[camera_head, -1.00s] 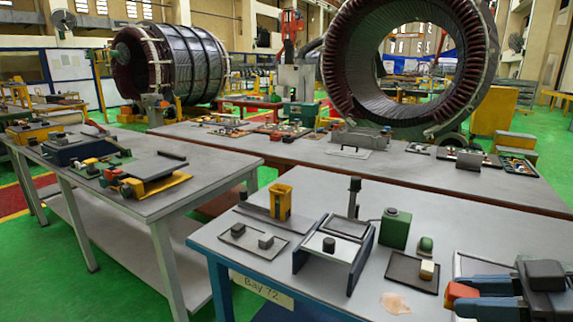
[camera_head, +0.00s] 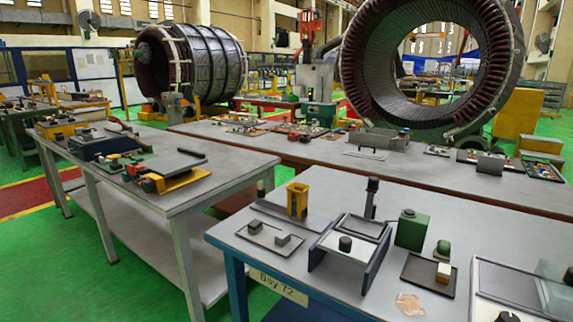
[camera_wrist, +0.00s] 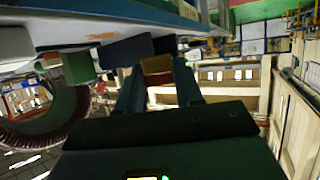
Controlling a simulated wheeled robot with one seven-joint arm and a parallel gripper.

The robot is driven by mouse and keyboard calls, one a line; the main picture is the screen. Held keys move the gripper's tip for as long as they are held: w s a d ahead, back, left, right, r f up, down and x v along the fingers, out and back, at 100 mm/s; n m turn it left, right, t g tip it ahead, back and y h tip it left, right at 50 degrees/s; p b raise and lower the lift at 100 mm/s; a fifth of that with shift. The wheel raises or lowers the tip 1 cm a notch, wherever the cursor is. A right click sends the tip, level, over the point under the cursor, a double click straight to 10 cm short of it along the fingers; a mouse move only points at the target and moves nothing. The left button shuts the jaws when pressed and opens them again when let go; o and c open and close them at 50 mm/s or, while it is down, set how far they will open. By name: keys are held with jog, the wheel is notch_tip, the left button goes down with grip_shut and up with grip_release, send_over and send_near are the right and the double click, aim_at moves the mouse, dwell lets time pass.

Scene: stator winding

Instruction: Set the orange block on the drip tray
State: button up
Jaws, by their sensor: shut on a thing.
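My gripper (camera_wrist: 158,80) shows in the wrist view, its two dark fingers shut on the orange block (camera_wrist: 157,66), which looks orange-brown and shaded there. The gripper and block are outside the head view. Which tray is the drip tray is not certain. On the blue-framed bench in the head view, a small dark tray (camera_head: 416,281) holds a cream-topped block (camera_head: 443,272). A larger grey tray with a pale rim (camera_head: 510,284) lies to its right, partly cut off by the picture's edge.
The near bench also holds a yellow holder (camera_head: 297,200), a dark-sided stand (camera_head: 345,247), a green box (camera_head: 411,229) and a flat tray with small blocks (camera_head: 268,238). A clear panel (camera_head: 556,285) stands at the right edge. Another bench (camera_head: 230,163) is at left.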

jog(key=w+a+f+m+h, duration=0.1)
jog(key=a+f+m+h, duration=0.1)
jog(key=f, duration=0.4)
jog(key=w+a+f+m+t+h, duration=0.1)
jog(key=w+f+m+h, duration=0.1)
jog(key=f, duration=0.4)
jog(key=shift+w+a+f+m+t+h, duration=0.2)
jog(key=shift+a+m+t+h, duration=0.15)
jog(key=shift+m+h, duration=0.5)
